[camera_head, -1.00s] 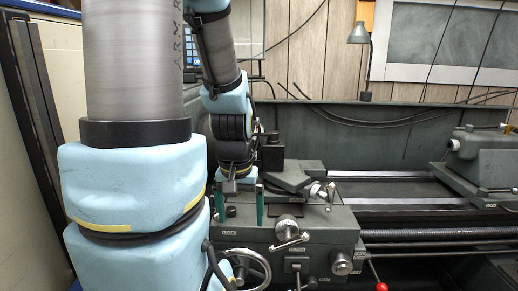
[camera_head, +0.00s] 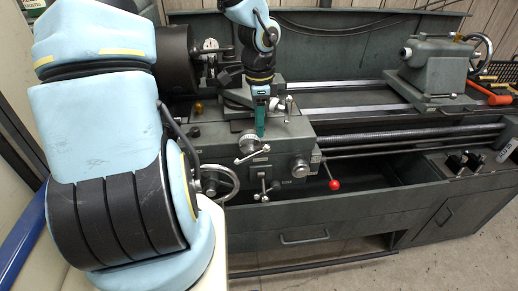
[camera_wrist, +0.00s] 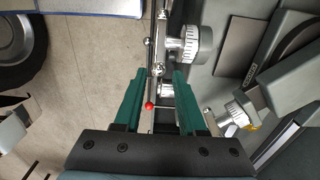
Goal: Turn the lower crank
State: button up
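The lower crank (camera_head: 252,146) is a metal bar handle with ball ends on the carriage front. In the wrist view its silver dial (camera_wrist: 190,45) is near the top, and its bar (camera_wrist: 153,55) runs upright in the picture. My gripper (camera_head: 260,127) is just above this crank in the head view, pointing down. In the wrist view my gripper (camera_wrist: 161,76) has its two green fingers apart, with nothing held. A crank ball appears between the fingertips; the depth between them is unclear. In the head view one finger mostly hides the other.
The upper crank (camera_wrist: 240,108) is right of the fingers in the wrist view. A red-knobbed lever (camera_head: 333,185) and a handwheel (camera_head: 216,183) are on the carriage front. The tailstock (camera_head: 437,68) is at the back right. Open floor (camera_wrist: 80,95) shows left in the wrist view.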

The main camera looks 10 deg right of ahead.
aim_at(259, 150)
notch_tip(259, 150, down, 10)
jog(key=shift+b, duration=0.3)
jog(key=shift+c, duration=0.2)
grip_shut()
dwell(0.3)
